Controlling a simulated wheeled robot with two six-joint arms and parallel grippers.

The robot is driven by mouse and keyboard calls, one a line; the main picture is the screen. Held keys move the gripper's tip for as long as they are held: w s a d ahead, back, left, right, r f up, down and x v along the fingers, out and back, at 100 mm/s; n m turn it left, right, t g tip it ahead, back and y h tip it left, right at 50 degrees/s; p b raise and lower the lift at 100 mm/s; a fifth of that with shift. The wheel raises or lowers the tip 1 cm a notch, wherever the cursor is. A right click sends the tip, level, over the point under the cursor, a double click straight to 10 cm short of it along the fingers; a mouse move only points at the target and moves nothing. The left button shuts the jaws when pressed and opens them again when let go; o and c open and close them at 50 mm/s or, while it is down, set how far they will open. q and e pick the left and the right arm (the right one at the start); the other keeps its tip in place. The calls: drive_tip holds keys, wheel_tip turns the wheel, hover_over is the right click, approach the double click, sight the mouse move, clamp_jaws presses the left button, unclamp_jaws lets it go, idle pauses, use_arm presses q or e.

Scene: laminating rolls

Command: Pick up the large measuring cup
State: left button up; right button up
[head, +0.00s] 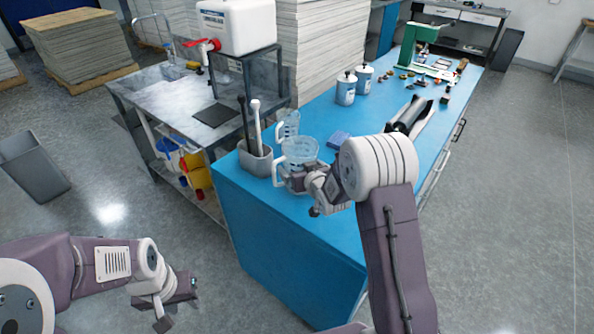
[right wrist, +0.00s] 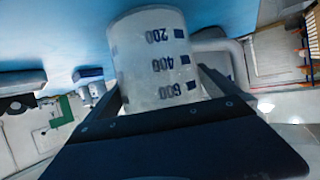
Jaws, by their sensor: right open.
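The large measuring cup (head: 300,153) is clear with a handle on its left side and stands upright on the blue bench. A smaller measuring cup (head: 288,122) stands just behind it. My right gripper (head: 308,184) is low at the near side of the large cup. In the right wrist view the large cup (right wrist: 158,62), with its 200, 400 and 600 marks, lies between the open fingers. Whether the fingers touch it I cannot tell. My left gripper (head: 178,298) is off the bench at the lower left, over the floor, and appears empty; its finger opening is unclear.
A grey holder (head: 255,158) with two upright pestle-like tools stands close left of the cups. A small blue block (head: 339,139) lies to the right. Two white tins (head: 346,90) and a green press (head: 420,48) stand farther back. The bench's near end is clear.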

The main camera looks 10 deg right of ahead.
drive_tip(key=shift+w, duration=0.15)
drive_tip(key=shift+s, duration=0.2)
drive_tip(key=c, duration=1.2)
drive_tip(key=shift+o, duration=0.2)
wheel_tip(320, 180, up, 10)
drive_tip(key=shift+r+p, duration=0.1)
drive_tip(key=shift+p, duration=0.5)
